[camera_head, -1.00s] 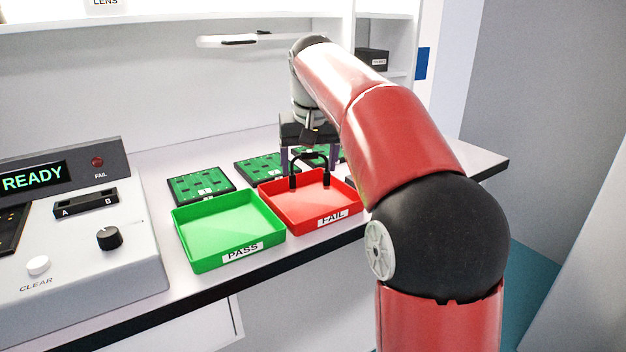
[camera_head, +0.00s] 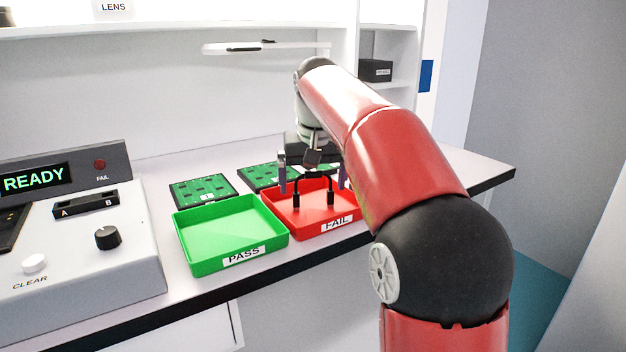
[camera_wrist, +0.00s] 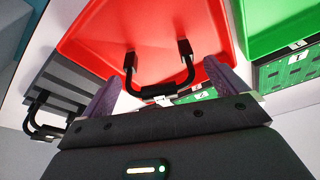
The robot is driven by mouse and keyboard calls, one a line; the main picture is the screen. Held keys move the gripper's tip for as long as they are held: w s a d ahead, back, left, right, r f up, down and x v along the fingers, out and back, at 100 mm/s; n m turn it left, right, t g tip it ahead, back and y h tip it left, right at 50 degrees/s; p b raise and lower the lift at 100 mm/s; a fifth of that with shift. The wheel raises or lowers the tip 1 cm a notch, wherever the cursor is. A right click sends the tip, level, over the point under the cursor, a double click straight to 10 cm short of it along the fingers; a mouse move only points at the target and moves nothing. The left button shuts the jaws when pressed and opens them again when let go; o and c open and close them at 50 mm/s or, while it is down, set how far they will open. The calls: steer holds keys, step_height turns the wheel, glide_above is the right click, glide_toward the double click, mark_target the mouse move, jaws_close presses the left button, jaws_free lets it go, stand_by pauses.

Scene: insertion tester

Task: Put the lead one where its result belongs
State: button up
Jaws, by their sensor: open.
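A black U-shaped lead (camera_head: 313,177) with two dark plug ends is upright, plugs down, over the floor of the red FAIL tray (camera_head: 337,224). In the wrist view the lead (camera_wrist: 160,91) sits between my spread fingers, with gaps on both sides. The plugs appear to rest on the tray floor, though exact contact is hard to tell. My gripper (camera_head: 312,187) is open around the lead. The green PASS tray (camera_head: 240,257) stands empty left of the red one. The tester (camera_head: 75,240) shows READY, with its FAIL lamp dull and its A–B socket (camera_head: 86,204) empty.
Green boards (camera_head: 203,188) lie behind the trays. In the wrist view, a grey ridged block (camera_wrist: 62,80) stands beside the red tray, with another black lead (camera_wrist: 45,115) at it. A shelf wall and lamp arm (camera_head: 245,47) stand behind. The counter's front edge runs close to the trays.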

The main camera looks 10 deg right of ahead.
steer(key=p+v, duration=0.3)
steer(key=v, duration=0.8)
steer(key=s+f, duration=0.2)
steer(key=s, duration=0.6)
steer(key=s+f+t, duration=0.2)
steer(key=s+f, duration=1.6)
steer(key=f, duration=0.2)
steer(key=shift+s+f+n+t, duration=0.3)
steer(key=shift+n, duration=0.1)
